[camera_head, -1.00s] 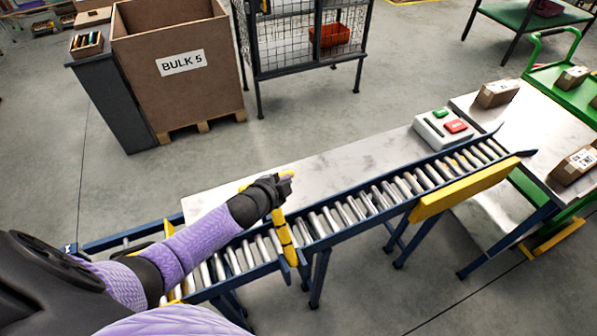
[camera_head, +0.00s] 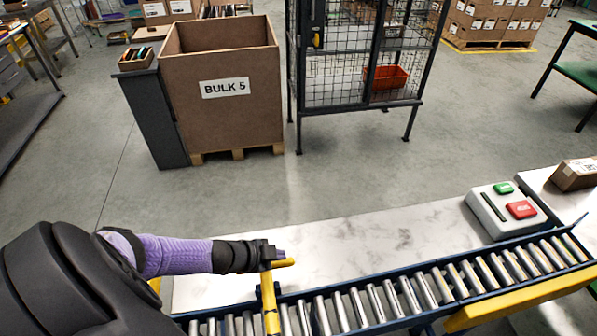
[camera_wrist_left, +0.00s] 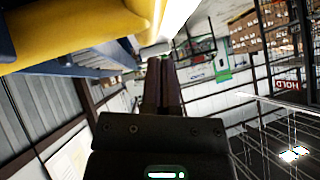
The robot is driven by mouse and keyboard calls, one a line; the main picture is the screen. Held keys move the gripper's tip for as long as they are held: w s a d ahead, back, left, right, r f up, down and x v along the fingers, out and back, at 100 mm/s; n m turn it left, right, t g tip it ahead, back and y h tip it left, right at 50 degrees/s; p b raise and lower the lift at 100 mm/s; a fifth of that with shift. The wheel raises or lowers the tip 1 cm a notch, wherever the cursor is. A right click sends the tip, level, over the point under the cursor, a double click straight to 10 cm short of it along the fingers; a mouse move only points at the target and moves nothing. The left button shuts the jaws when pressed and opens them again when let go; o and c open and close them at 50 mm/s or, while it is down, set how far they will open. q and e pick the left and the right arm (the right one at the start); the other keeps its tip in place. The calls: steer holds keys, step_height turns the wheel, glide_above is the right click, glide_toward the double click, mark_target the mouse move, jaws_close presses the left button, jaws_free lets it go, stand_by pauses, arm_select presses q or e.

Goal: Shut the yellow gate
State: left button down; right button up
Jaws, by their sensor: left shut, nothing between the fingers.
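The yellow gate (camera_head: 269,303) shows in the head view as a yellow bar running over the near rollers, with a short yellow piece at its far end. Its lower end is cut off by the picture's edge. My left gripper (camera_head: 279,254) is at that far end, close against the yellow piece; I cannot tell whether they touch. In the left wrist view, the dark fingers (camera_wrist_left: 161,84) are together with nothing between them, and a large yellow surface (camera_wrist_left: 75,32) fills the upper left. My right gripper is not in view.
The roller conveyor (camera_head: 385,302) runs along a pale marbled tabletop (camera_head: 380,245). A control box (camera_head: 492,217) with green and red buttons stands at the right, near a carton (camera_head: 575,174). The BULK 5 bin (camera_head: 225,115) and a mesh cage (camera_head: 345,75) stand beyond open floor.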

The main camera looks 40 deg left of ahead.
arm_select(q)
steer(key=shift+a+f+b, duration=0.1)
steer(key=shift+f+b, duration=0.3)
steer(key=shift+f, duration=0.35)
steer(key=shift+s, duration=0.1)
steer(key=shift+f, duration=0.1)
steer(key=r+p, duration=0.4)
steer(key=r, duration=0.1)
steer(key=shift+w+p, duration=0.2)
steer(key=shift+p, duration=0.1)
steer(key=w+a+p+v, duration=0.1)
steer(key=a+p+v, duration=0.1)
steer(key=v, duration=0.7)
steer(key=shift+r+p, duration=0.25)
steer(key=shift+p, duration=0.4)
